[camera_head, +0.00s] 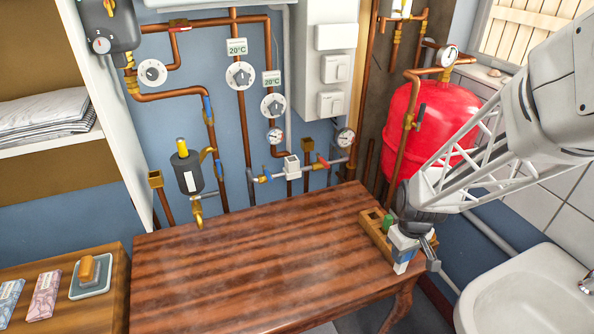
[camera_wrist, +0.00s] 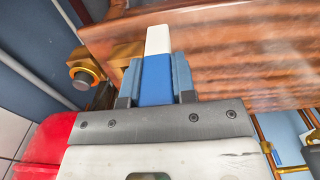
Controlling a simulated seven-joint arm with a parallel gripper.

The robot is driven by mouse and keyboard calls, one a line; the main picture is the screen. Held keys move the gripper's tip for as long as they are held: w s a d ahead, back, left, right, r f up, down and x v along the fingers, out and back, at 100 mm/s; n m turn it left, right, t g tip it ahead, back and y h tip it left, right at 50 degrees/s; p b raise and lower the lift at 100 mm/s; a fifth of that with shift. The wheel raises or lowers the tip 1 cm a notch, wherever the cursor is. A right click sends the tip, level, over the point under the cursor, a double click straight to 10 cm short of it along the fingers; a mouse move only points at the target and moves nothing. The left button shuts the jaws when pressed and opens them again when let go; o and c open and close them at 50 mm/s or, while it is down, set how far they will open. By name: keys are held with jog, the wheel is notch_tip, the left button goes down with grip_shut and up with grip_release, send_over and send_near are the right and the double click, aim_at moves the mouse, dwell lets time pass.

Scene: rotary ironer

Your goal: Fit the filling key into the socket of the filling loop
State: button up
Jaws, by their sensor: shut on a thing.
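The filling loop (camera_head: 268,177) is on the pipes against the blue wall behind the table, with a blue handle on its left and a red one on its right. A small white block (camera_head: 291,165) sits in its middle; I cannot make out a socket opening. My gripper (camera_head: 405,254) is at the right end of the table, apart from the loop. In the wrist view my gripper (camera_wrist: 157,80) is shut on a blue key with a white end (camera_wrist: 158,42), which I take for the filling key. The white end sticks out beyond the fingers. The loop is not clear in the wrist view.
A wooden rack (camera_head: 371,222) with a green piece (camera_head: 388,223) stands on the table's right end, beside my gripper. The table top (camera_head: 240,265) is otherwise clear. A red vessel (camera_head: 428,122) and a sink (camera_head: 520,290) are at the right. Copper pipes cover the wall.

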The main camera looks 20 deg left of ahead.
jog(key=w+a+r, duration=0.6)
jog(key=w+a, duration=0.4)
jog(key=w+a+r, duration=0.4)
jog(key=a+r, duration=0.2)
jog(key=a, duration=0.4)
jog(key=w+a+r, duration=0.5)
jog(key=a+r, duration=0.1)
jog(key=a, duration=0.5)
jog(key=w+a+r, duration=0.4)
jog(key=a+r, duration=0.2)
jog(key=a, duration=0.4)
jog(key=shift+w+a+r, duration=0.15)
jog(key=shift+a+r, duration=0.05)
jog(key=shift+a, duration=0.15)
jog(key=shift+f, duration=0.15)
notch_tip(320, 180, down, 13)
jog(key=shift+r, duration=0.2)
jog(key=shift+f, duration=0.1)
jog(key=shift+f, duration=2.45)
jog(key=shift+f, duration=0.1)
